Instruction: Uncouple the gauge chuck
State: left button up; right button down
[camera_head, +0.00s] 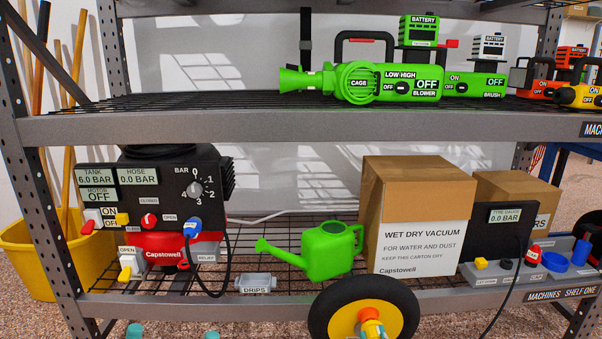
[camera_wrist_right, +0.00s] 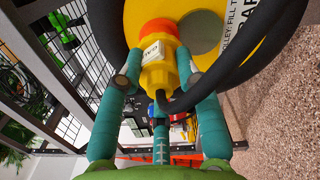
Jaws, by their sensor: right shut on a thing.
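The yellow gauge chuck (camera_head: 371,328) is at the yellow hub of a black-tyred wheel (camera_head: 323,308). In the right wrist view the chuck (camera_wrist_right: 157,78) has a small pale label, and an orange round part (camera_wrist_right: 158,30) sits at its wheel end. A black hose curves away from it. My right gripper (camera_wrist_right: 158,82) has its teal fingers on both sides of the chuck, shut on it. The joint between chuck and wheel is hidden. The tyre gauge (camera_head: 505,222) reads 0.0 BAR. My left gripper (camera_head: 173,333) shows only two spread teal tips, open, at the bottom left.
The grey shelf edge (camera_head: 270,306) runs behind the wheel. A yellow bucket (camera_head: 45,255) stands at left.

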jog(key=shift+s, duration=1.35)
